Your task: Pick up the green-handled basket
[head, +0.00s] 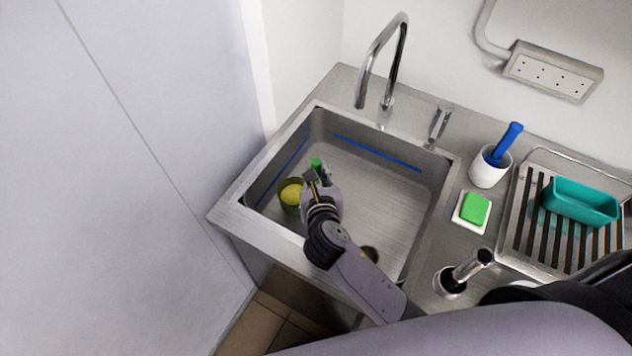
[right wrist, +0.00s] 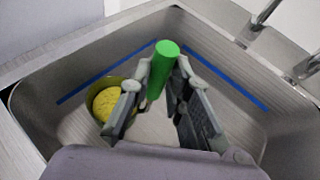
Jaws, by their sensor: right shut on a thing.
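The green handle of the basket (right wrist: 163,66) stands up between the fingers of my right gripper (right wrist: 160,84) in the right wrist view. In the head view the top of the green handle (head: 316,164) shows just beyond my right gripper (head: 318,178), which is down inside the sink. The gripper is shut on the handle. Left of it sits a round olive-green container with yellow contents (head: 291,194), also seen in the right wrist view (right wrist: 106,101). I cannot tell whether it is joined to the handle. The gripper hides the handle's lower part. My left gripper is not in view.
The steel sink (head: 405,190) has walls close around the gripper. A tall faucet (head: 385,55) rises behind it. On the right are a white cup with a blue-handled tool (head: 489,168), a green sponge (head: 475,208) and a rack with a teal tray (head: 580,203).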

